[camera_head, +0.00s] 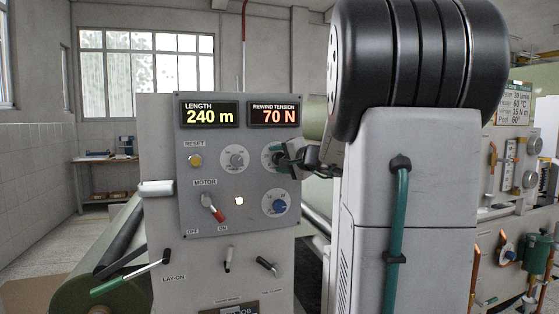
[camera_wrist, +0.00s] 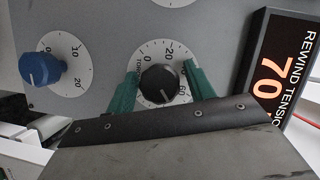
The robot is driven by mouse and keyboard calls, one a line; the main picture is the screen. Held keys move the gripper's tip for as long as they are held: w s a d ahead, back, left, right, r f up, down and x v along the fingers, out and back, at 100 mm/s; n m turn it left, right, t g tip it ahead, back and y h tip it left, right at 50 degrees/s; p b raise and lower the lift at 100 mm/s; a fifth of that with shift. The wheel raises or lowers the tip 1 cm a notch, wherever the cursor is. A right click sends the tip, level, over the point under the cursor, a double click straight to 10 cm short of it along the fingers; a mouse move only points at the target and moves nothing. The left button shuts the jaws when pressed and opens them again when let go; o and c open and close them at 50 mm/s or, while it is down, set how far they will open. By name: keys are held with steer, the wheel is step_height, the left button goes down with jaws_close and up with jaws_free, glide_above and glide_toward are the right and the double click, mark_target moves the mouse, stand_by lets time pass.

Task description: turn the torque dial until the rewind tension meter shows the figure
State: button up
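The torque dial (camera_wrist: 160,84) is a black knob on a white numbered scale. It sits between the two green fingers of my gripper (camera_wrist: 162,84), with a narrow gap seeming to show on each side. The gripper looks open around it. In the head view my gripper (camera_head: 284,156) reaches the panel from the right and covers much of this dial. The rewind tension meter (camera_head: 274,115) reads 70 N in orange digits; it also shows at the right of the wrist view (camera_wrist: 283,75). The knob's pointer is too small to read surely.
The grey panel (camera_head: 190,222) also carries a length meter (camera_head: 209,115) at 240 m, a yellow reset button (camera_head: 195,161), a red-tipped motor switch (camera_head: 213,208) and a blue knob (camera_head: 279,206) below my gripper. A sign (camera_head: 515,103) with several small figures hangs at the right.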

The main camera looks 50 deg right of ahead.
steer(key=f+v, duration=0.1)
steer(key=v, duration=0.6)
steer(key=shift+s+r, duration=0.35)
steer(key=shift+r, duration=0.2)
steer(key=shift+a, duration=0.1)
